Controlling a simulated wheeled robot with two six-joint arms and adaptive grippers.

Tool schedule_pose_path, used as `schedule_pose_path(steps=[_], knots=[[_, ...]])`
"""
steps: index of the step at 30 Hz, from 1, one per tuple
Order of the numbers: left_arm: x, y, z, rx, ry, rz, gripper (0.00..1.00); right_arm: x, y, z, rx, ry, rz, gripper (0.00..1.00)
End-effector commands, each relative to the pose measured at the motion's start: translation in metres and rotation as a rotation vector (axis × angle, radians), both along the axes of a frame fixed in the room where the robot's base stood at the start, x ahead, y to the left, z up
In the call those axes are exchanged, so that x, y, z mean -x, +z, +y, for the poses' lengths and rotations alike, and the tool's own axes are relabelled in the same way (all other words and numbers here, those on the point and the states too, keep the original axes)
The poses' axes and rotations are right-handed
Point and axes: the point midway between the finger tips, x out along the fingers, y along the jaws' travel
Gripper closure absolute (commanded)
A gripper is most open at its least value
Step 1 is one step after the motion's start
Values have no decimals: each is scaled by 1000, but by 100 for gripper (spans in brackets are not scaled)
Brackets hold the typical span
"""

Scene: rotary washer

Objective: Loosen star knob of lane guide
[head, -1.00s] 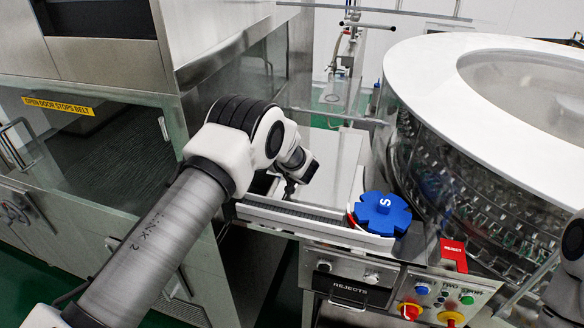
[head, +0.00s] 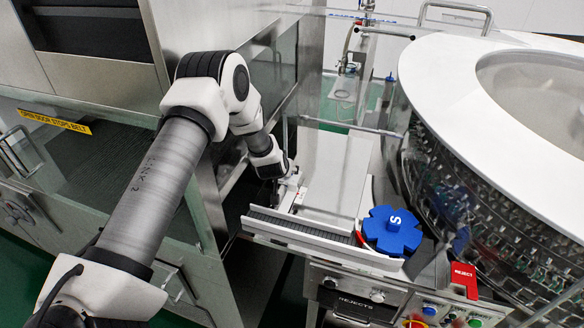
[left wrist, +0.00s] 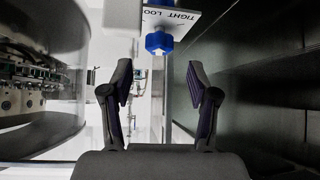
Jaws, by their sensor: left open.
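A small blue knob (left wrist: 158,43) shows in the left wrist view, under a white plate (left wrist: 172,18) printed "TIGHT" and "LOO", the rest cut off. My left gripper (left wrist: 145,78) is open and empty. The knob appears ahead of it, between the two fingertips in the picture and touching neither. In the head view my left gripper (head: 291,180) is small, over the left end of the narrow belt (head: 315,229). The knob cannot be made out there. My right gripper is not in view.
A blue star wheel marked "S" (head: 392,231) sits right of the belt, beside the round washer (head: 480,160) with its white cover. A steel cabinet (head: 95,150) with a glass door stands left, close to my left arm. A red "REJECT" part (head: 464,280) is at lower right.

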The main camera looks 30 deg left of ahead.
Motion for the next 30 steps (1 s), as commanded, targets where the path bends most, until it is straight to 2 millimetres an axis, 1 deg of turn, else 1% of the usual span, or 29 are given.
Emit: schedule_pose_path(steps=[1, 4, 6, 10, 17, 20, 21, 22, 23, 30], knots=[[-7, -16, 2, -1, -1, -2, 40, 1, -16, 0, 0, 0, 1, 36], [-21, -30, 8, -2, 1, -3, 40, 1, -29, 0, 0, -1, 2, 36], [-28, -37, 11, -3, -1, -2, 40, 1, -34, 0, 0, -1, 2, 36], [-37, -42, 14, -2, 1, -3, 40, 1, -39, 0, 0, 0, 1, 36], [-38, -41, 14, -2, 0, -1, 40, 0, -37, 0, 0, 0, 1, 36], [-38, -41, 14, -2, 0, -1, 72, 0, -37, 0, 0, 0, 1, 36], [-38, -41, 14, -2, 0, -1, 86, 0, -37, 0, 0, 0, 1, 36], [-38, -41, 14, -2, 0, -1, 97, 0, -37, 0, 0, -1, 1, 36], [-38, -41, 14, -2, 0, -1, 100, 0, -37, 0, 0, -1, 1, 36], [-38, -40, 14, -2, 6, -1, 100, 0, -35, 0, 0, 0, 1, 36]])
